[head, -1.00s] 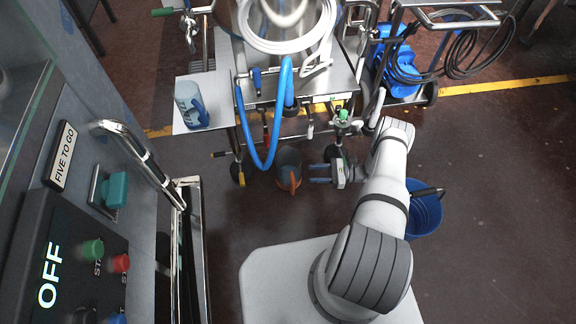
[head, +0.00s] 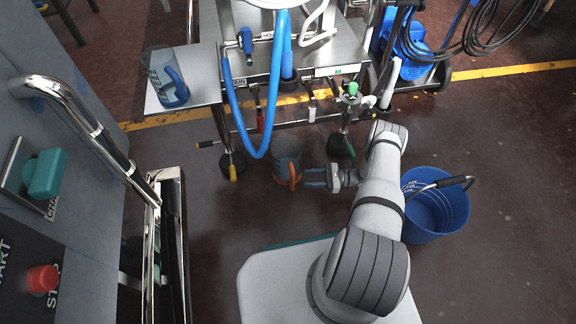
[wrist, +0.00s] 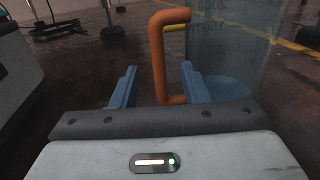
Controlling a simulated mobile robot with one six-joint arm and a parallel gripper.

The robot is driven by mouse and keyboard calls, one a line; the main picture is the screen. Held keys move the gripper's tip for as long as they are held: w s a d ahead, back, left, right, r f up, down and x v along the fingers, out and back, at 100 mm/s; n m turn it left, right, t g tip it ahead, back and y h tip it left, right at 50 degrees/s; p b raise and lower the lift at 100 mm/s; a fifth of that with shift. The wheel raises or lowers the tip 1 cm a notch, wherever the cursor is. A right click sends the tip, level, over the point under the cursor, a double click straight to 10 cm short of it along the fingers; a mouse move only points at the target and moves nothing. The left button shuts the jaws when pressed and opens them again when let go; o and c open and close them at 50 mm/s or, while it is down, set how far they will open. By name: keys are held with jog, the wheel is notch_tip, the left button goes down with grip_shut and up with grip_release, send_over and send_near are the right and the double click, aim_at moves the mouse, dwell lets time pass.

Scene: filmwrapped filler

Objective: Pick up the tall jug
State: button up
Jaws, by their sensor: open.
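A tall grey see-through jug (head: 286,152) with an orange handle (head: 293,174) stands upright on the dark floor, below the steel trolley. My gripper (head: 304,178) is low at its right, open and empty, with its blue fingers pointing at the handle. In the wrist view, the orange handle (wrist: 157,60) shows between the two open fingers (wrist: 158,85), and the jug's clear body (wrist: 228,50) is behind and right of it. I cannot tell whether the fingers touch it. Another clear jug (head: 158,80) with a blue handle stands on the trolley's side shelf.
The steel trolley (head: 330,62) with a looping blue hose (head: 232,108) stands just behind the jug. A blue bucket (head: 432,212) is right of my arm. A chrome-railed machine (head: 60,205) fills the left. The floor at the far right is clear.

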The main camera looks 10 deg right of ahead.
aim_at(292, 179)
jog(key=a, duration=0.2)
jog(key=a+b, duration=0.1)
jog(key=a, duration=0.2)
jog(key=w+a, duration=0.1)
jog(key=a, duration=0.1)
jog(key=shift+a+f, duration=0.1)
jog(key=shift+a, duration=0.05)
grip_shut()
dwell(0.5)
